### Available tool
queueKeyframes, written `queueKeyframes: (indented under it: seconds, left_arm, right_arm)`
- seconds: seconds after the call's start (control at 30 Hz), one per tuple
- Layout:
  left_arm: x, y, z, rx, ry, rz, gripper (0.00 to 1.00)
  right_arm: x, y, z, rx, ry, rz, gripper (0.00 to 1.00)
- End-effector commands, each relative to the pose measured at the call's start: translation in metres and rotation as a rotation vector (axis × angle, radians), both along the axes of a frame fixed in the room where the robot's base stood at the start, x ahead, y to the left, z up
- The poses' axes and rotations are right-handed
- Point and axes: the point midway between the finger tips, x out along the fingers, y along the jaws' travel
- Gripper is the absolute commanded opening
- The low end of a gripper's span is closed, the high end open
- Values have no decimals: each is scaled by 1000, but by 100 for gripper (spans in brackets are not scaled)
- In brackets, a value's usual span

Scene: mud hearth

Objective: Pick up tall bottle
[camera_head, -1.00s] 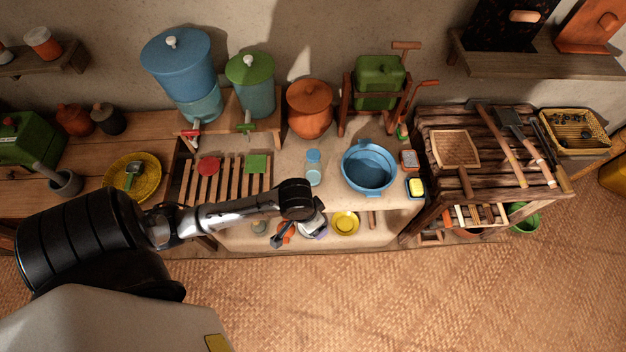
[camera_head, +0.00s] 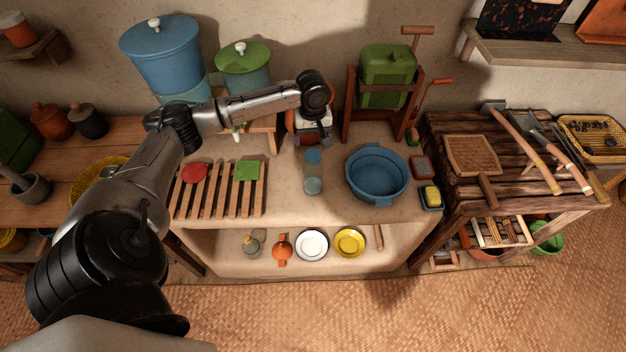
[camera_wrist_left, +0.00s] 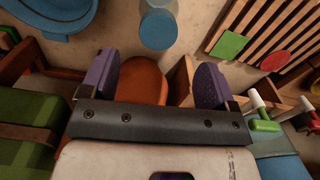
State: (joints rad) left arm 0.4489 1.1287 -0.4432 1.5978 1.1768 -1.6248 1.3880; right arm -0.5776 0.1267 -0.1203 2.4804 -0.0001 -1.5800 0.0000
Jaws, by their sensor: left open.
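The tall bottle (camera_head: 313,178) is a clear, bluish bottle with a blue cap. It stands upright on the clay counter between the slatted rack and the blue basin. My left gripper (camera_head: 312,138) hangs above the back of the counter, just behind the bottle, in front of the orange pot. In the left wrist view the gripper (camera_wrist_left: 156,72) is open and empty, with purple pads. The bottle (camera_wrist_left: 158,27) shows there beyond the fingertips at the top, apart from them. The right gripper is not in view.
The orange pot (camera_wrist_left: 143,82) shows between and below the fingers. A blue basin (camera_head: 377,175) stands right of the bottle, a slatted rack (camera_head: 220,187) left. A green press (camera_head: 387,75) in a wooden frame stands behind. The counter before the bottle is clear.

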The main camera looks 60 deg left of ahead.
Motion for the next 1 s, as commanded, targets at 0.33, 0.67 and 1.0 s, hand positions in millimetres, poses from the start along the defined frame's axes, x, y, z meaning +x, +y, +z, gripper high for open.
queueKeyframes:
  seconds: [0.33, 0.67, 1.0]
  left_arm:
    - [0, 0, -46, 0, 0, -3, 82]
    - [1, 0, -60, 0, 0, -4, 82]
    - [2, 1, -100, 1, 0, -5, 82]
  right_arm:
    - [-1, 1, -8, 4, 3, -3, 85]
    - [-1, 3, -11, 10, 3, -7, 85]
    - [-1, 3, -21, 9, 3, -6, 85]
